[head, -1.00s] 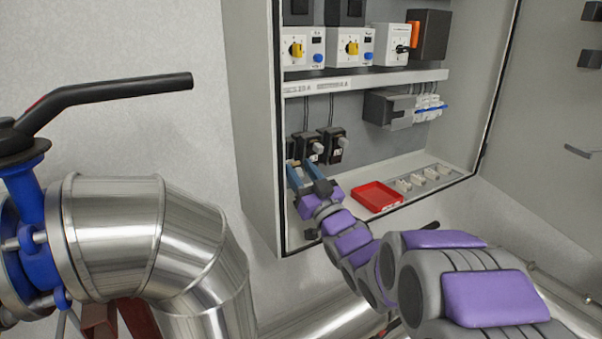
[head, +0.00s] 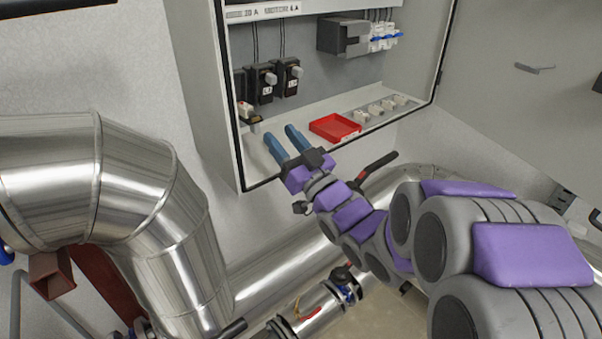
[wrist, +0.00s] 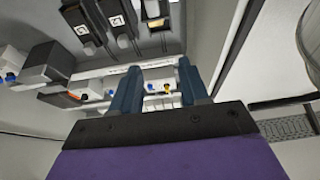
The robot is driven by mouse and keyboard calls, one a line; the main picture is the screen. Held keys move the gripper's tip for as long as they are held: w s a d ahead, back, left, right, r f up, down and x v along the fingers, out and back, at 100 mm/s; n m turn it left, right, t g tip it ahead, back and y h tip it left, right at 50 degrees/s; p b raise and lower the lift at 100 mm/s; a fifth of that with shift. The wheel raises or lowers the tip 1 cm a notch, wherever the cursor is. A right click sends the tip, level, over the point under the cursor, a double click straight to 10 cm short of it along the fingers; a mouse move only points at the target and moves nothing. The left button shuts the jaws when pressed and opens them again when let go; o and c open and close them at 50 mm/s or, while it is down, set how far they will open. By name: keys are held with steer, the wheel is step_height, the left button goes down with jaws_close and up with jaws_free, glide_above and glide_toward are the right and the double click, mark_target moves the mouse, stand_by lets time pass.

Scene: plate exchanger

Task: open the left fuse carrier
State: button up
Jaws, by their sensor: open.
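Two black fuse carriers, a middle one (head: 262,86) and a right one (head: 288,80), hang upright with grey handles on the cabinet's back wall. Left of them, partly hidden by the cabinet's side wall, is the left fuse carrier (head: 246,112). Its pale handle sits lower and further out than the others, and it looks tilted outward. In the wrist view, the unit with the white and orange end (wrist: 155,14) appears to be this left carrier. My gripper (head: 281,137) is open and empty, below and in front of the carriers, apart from them. Its blue fingers also show in the wrist view (wrist: 157,72).
A red tray (head: 335,128) and several small grey parts (head: 382,107) sit on the cabinet floor right of my gripper. A dark grey box (head: 343,36) is mounted above. The cabinet's left wall (head: 205,90) stands close to the left carrier. A metal pipe (head: 130,190) is further left.

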steer(key=b+v, duration=0.6)
steer(key=b, duration=0.2)
stand_by(0.4)
